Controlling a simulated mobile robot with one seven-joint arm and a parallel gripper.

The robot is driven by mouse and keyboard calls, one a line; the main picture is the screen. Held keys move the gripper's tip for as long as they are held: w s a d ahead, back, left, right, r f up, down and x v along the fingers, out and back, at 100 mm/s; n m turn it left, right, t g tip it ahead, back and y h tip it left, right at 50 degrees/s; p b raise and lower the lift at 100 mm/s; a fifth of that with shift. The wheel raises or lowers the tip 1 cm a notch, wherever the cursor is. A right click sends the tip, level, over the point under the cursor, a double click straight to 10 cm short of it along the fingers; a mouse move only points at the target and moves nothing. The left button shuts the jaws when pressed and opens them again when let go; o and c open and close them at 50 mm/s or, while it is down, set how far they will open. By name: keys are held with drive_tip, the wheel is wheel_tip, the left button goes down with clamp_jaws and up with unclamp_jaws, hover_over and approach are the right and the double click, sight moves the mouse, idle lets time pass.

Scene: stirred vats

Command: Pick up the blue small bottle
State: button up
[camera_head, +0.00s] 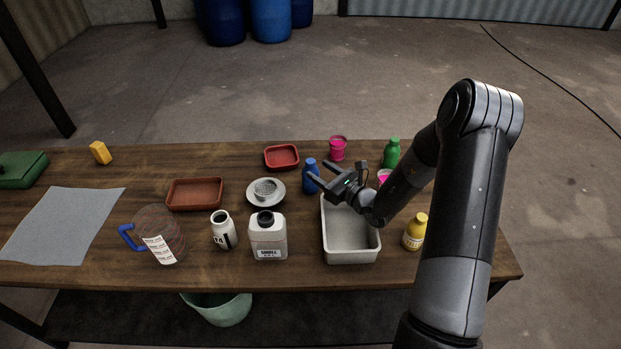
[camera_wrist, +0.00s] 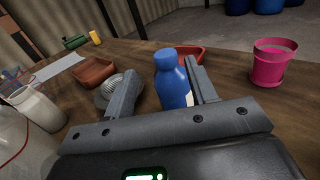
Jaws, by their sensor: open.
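The blue small bottle (camera_head: 310,177) stands upright on the wooden table, just left of my gripper in the head view. It has a blue cap, and a pale label shows low on its side in the wrist view (camera_wrist: 172,82). My gripper (camera_head: 321,172) is open with nothing held. In the wrist view the bottle shows between my two fingers (camera_wrist: 161,68), nearer the right one. Its base is hidden behind the gripper body there. I cannot tell whether a finger touches it.
A grey bin (camera_head: 350,246) lies below my gripper. A strainer on a plate (camera_head: 266,203) and a red tray (camera_head: 281,168) are left of the bottle. A pink cup (camera_head: 338,148) and green bottle (camera_head: 391,153) stand behind. A yellow bottle (camera_head: 415,232) is right of the bin.

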sight(314, 164)
drive_tip(key=x, duration=0.5)
drive_tip(key=shift+w+r, duration=0.1)
drive_tip(key=shift+w, duration=0.45)
drive_tip(key=shift+c, duration=0.4)
clamp_jaws()
